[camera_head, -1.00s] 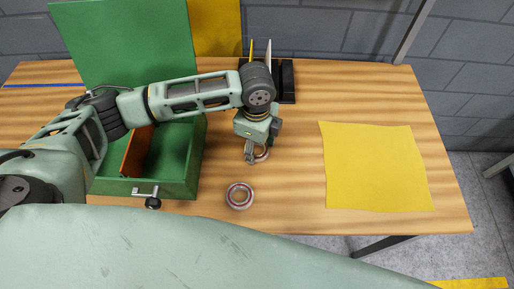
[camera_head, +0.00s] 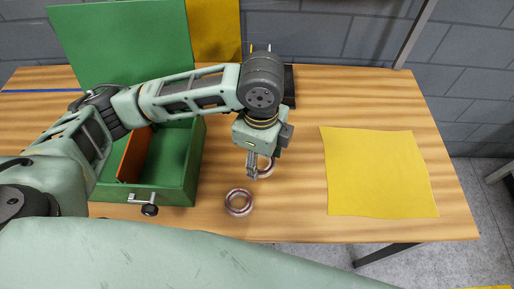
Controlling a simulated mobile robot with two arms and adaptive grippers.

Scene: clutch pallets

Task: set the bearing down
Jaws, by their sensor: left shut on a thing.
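My left gripper (camera_head: 254,167) points down over the wooden table, right of the green box. It is shut on a ring-shaped bearing (camera_head: 267,166), which shows partly behind and to the right of its fingers. Whether this bearing touches the table cannot be told. A second ring-shaped bearing (camera_head: 239,203) lies flat on the table, nearer to me. My right gripper is not in view.
The green box (camera_head: 178,191) with its raised lid and front latch stands left, an orange-brown divider (camera_head: 135,154) inside. A yellow cloth (camera_head: 378,172) lies at right. A dark holder (camera_head: 289,88) is behind my arm. Bare wood (camera_head: 300,200) lies between bearings and cloth.

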